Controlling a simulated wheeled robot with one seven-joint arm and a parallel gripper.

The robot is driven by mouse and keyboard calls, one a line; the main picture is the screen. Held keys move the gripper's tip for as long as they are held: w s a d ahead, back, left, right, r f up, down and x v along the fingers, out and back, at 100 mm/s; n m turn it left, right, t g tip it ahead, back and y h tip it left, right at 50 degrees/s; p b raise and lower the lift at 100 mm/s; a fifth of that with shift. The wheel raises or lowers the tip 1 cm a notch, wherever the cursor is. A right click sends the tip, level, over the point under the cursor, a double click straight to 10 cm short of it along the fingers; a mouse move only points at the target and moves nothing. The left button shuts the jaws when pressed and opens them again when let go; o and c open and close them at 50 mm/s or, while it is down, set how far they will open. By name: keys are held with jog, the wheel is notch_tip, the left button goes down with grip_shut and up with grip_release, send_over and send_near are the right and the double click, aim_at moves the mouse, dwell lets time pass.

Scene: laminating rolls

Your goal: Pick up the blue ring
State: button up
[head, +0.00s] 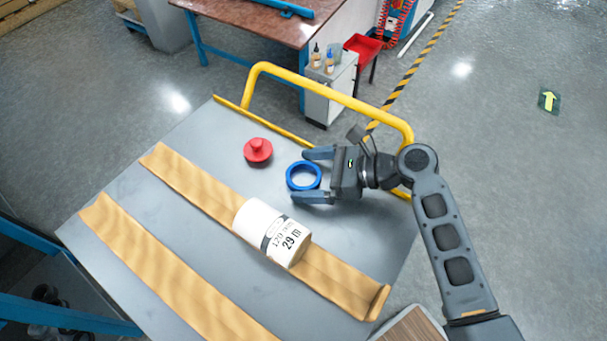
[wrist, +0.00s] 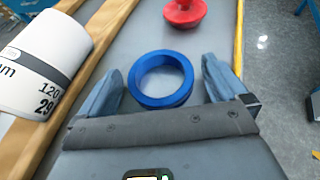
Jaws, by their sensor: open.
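A blue ring (head: 290,178) lies flat on the grey top of a cart (head: 190,140). My gripper (head: 311,176) is open, with one blue finger on either side of the ring in the head view. In the wrist view the ring (wrist: 136,88) lies between and slightly ahead of the two fingers (wrist: 160,80), with a visible gap on each side. I cannot tell the height of the fingers over the cart top. Nothing is held.
A red knobbed piece (head: 258,150) stands beyond the ring. A white roll (head: 270,230) lies on a wooden strip (head: 335,280), with a second strip (head: 170,270) beside it. A yellow handle rail (head: 335,95) edges the cart near my arm.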

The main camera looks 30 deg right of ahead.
jog(key=shift+c, duration=0.4)
jog(key=shift+f, duration=0.1)
jog(key=c, duration=1)
